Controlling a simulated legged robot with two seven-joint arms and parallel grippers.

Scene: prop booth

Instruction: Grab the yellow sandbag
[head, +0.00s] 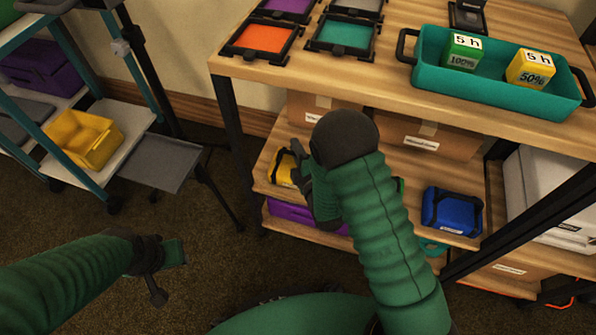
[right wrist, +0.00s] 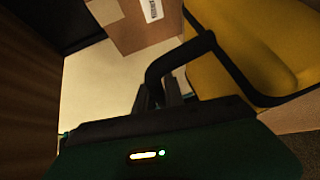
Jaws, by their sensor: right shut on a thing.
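The yellow sandbag (head: 280,169) sits at the left end of the middle wooden shelf, partly hidden behind my right gripper (head: 299,170). In the right wrist view the yellow sandbag (right wrist: 232,42) fills the upper right, with black straps along it. My right gripper (right wrist: 165,92) is shut on the sandbag's black handle there. My left gripper (head: 168,272) is low at the left, over the carpet, with its fingers apart and nothing between them.
A blue sandbag (head: 451,210) lies on the same shelf to the right. Cardboard boxes (head: 425,138) stand behind. A teal tray (head: 497,88) with two timer blocks is on the tabletop above. A yellow bin (head: 84,140) stands on the left rack.

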